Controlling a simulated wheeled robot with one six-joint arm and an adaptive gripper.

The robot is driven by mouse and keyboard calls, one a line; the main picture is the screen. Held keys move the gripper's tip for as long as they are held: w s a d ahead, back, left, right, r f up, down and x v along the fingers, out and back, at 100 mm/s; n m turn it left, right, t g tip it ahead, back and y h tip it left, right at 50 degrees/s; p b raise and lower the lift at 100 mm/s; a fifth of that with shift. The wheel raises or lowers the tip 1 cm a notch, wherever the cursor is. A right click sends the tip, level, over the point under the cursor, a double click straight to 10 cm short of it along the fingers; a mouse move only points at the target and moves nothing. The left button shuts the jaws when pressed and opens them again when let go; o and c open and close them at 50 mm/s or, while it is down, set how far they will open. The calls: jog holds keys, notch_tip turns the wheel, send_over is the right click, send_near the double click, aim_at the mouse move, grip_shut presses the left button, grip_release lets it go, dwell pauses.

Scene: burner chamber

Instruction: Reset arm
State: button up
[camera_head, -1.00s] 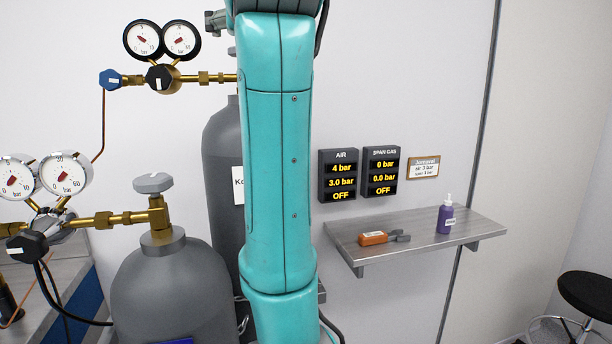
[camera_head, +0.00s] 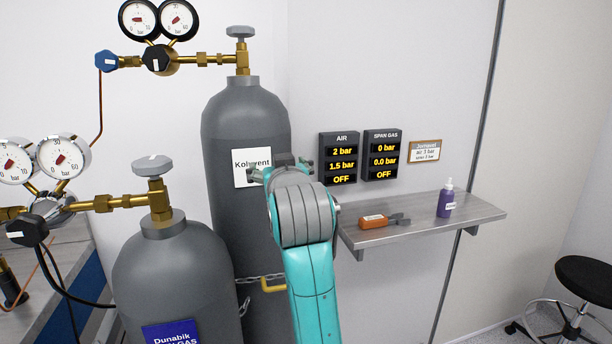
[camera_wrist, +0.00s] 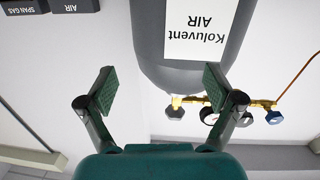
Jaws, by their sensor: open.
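My gripper (camera_head: 283,166) is at the end of my turquoise arm, in front of the tall grey gas cylinder (camera_head: 235,120) in the head view. It is beside that cylinder's white "Koluvent" label (camera_head: 251,167). In the wrist view my gripper (camera_wrist: 158,88) has its two green fingers spread wide with nothing between them. That view is upside down, and the cylinder (camera_wrist: 158,78) with its "Koluvent AIR" label (camera_wrist: 201,24) lies beyond the fingers.
A shorter grey cylinder (camera_head: 180,270) with a brass valve stands at the front left. Pressure gauges (camera_head: 62,157) are left. The AIR display (camera_head: 340,158) reads 2 bar, 1.5 bar, OFF. A shelf (camera_head: 430,222) holds an orange tool (camera_head: 373,222) and a purple bottle (camera_head: 445,200).

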jog(key=s+d+f, duration=0.3)
jog(key=f, duration=0.7)
jog(key=s+d+f+h, duration=0.1)
jog(key=s+d+f, duration=0.2)
jog(key=f, duration=0.8)
jog(key=s+d+f, duration=0.3)
jog(key=d+f, duration=0.1)
jog(key=f, duration=0.6)
jog(key=s+d+f+g, duration=0.1)
jog(key=s+d+f, duration=0.3)
jog(key=s+f, duration=0.45)
jog(key=s+d+f+m+h, duration=0.1)
jog(key=s+d+f, duration=0.15)
jog(key=s, duration=0.45)
jog(key=s+d+f, duration=0.2)
jog(key=s+f, duration=0.1)
jog(key=s, duration=0.4)
jog(key=s+d+f+m+h, duration=0.1)
jog(key=s+d+f, duration=0.15)
jog(key=s, duration=0.45)
jog(key=s+d+r, duration=0.1)
jog(key=s+r, duration=0.1)
jog(key=s, duration=0.8)
jog(key=s+d+r+m+g+h, duration=0.1)
jog(key=s+d+r, duration=0.1)
jog(key=s, duration=0.8)
